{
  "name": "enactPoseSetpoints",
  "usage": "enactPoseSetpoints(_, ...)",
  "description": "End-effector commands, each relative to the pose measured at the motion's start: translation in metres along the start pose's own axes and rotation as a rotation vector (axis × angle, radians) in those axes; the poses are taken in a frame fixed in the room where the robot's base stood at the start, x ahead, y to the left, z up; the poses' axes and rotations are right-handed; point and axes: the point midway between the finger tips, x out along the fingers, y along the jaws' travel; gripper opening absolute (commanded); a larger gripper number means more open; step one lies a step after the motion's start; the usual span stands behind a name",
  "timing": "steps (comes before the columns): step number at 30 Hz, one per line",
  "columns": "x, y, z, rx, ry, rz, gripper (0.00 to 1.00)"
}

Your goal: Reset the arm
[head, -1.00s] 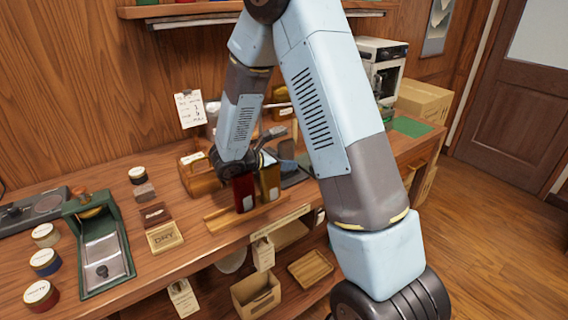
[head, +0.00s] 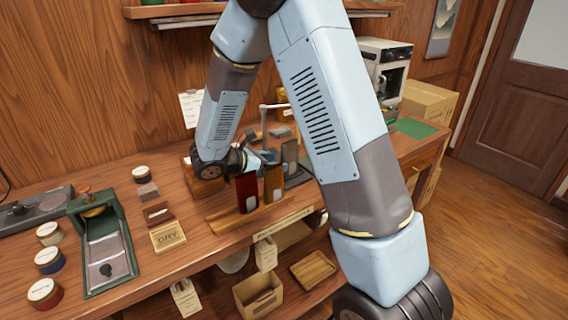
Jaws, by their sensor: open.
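My arm comes down from the top of the head view to the workbench (head: 213,255). My gripper (head: 268,158) is low over the bench, just above and behind a dark red block (head: 246,192) and an amber block (head: 273,183). These stand upright side by side on a wooden rack (head: 225,220). A grey-brown upright piece (head: 290,155) stands to their right. The jaws are open, and I see nothing held between them. My wrist hides part of the things behind it.
A green-framed tray (head: 108,262), several round tins (head: 45,292) and a wooden DRY sign (head: 167,237) lie to the left. A white machine (head: 384,65) and a cardboard box (head: 427,102) stand at the right. A shelf (head: 180,11) runs above. The floor at right is clear.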

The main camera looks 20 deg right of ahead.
Motion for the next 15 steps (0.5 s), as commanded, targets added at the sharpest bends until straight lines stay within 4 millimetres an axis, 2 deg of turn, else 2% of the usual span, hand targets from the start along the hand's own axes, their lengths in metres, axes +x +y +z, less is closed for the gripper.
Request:
enactPoseSetpoints(1,-0.011,0.001,0.0,0.001,0.001,0.003,0.65)
enactPoseSetpoints(6,-0.042,0.0,-0.001,0.0,0.001,0.003,0.65)
enactPoseSetpoints(15,-0.07,0.0,0.0,0.001,0.001,0.001,0.65)
